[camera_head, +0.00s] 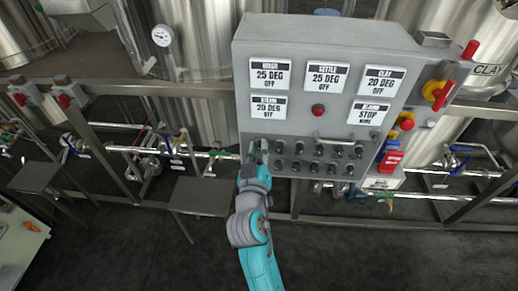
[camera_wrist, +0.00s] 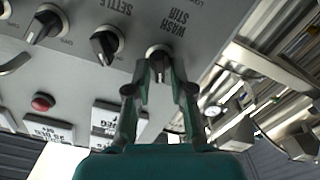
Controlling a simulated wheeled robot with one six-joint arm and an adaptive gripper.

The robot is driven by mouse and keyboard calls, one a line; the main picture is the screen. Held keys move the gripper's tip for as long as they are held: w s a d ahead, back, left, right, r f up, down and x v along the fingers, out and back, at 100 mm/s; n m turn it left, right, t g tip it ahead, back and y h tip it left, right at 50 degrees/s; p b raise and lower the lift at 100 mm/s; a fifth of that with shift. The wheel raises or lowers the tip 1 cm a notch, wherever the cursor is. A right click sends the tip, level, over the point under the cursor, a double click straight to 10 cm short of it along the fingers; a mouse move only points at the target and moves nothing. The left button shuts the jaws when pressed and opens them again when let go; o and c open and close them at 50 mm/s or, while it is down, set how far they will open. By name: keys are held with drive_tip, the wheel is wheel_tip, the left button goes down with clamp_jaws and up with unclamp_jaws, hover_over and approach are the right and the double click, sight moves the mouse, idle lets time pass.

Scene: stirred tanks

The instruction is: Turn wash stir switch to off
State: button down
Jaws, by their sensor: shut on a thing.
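The wash stir switch (camera_wrist: 159,52) is a black rotary knob on a round base, under an upside-down "WASH STIR" label in the wrist view. My gripper (camera_wrist: 160,72) has its two fingertips closed on this knob. The knob's pointer is mostly hidden between the fingers, so its exact setting is hard to read. In the head view my gripper (camera_head: 257,152) is at the left end of the knob rows on the grey control panel (camera_head: 240,80) and covers the switch.
Beside it is the settle knob (camera_wrist: 106,42), with another black knob (camera_wrist: 47,24) farther left. The panel has a red button (camera_head: 318,111), a metal handle (camera_head: 319,137), displays above, and a red-and-yellow switch (camera_head: 437,92) on its right side. Pipes and steel tanks stand behind.

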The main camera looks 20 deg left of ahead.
drive_tip(key=shift+n, duration=0.6)
drive_tip(key=c, duration=1.2)
unclamp_jaws()
drive_tip(key=shift+c, duration=0.2)
drive_tip(key=v, duration=1.2)
